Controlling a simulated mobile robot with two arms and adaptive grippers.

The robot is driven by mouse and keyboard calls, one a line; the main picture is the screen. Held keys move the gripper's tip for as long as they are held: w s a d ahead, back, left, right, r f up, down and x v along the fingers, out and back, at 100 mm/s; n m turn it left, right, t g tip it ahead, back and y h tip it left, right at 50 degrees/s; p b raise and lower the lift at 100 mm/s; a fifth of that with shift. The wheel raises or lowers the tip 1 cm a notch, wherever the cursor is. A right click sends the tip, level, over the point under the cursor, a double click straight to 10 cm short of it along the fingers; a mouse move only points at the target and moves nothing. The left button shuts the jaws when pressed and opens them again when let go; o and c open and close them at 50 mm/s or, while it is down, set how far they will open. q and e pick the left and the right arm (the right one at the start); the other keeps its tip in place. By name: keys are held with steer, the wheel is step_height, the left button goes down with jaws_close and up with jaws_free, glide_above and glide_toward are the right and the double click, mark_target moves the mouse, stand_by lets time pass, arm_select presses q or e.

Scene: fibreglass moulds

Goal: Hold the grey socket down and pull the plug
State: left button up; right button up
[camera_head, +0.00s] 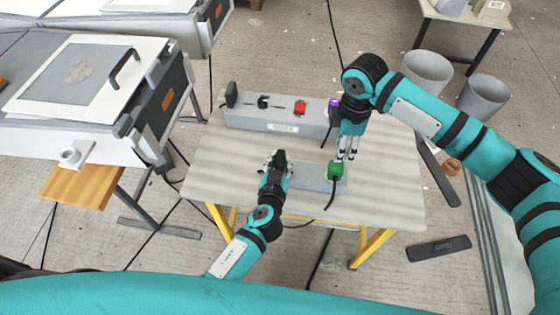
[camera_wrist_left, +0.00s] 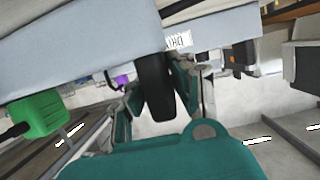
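The grey socket (camera_head: 308,178) is a low grey block on the table, below and right of my left gripper. The green plug (camera_head: 335,171) is at its right end, with a black cable running down toward the table's front edge. The plug also shows at the left of the left wrist view (camera_wrist_left: 38,113).
A long grey box (camera_head: 275,120) with a label, a red switch (camera_head: 300,107) and a purple part (camera_head: 334,105) stands at the table's back. The pale table (camera_head: 215,165) is bare at left. Two grey bins (camera_head: 427,72) stand beyond the right arm.

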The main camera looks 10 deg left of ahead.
mark_target(337, 166)
arm_select(q)
jaws_close()
arm_select(e)
steer(key=shift+o, duration=0.3)
steer(key=o, duration=0.5)
steer(key=shift+a+f+m, duration=0.15)
steer(key=shift+f+m, duration=0.15)
steer(key=shift+f, duration=0.2)
steer(key=shift+c, duration=0.2)
steer(key=shift+o, duration=0.2)
steer(key=shift+f+m, duration=0.5)
steer(key=shift+f, duration=0.05)
steer(key=shift+f, duration=4.5)
steer(key=shift+c, duration=0.5)
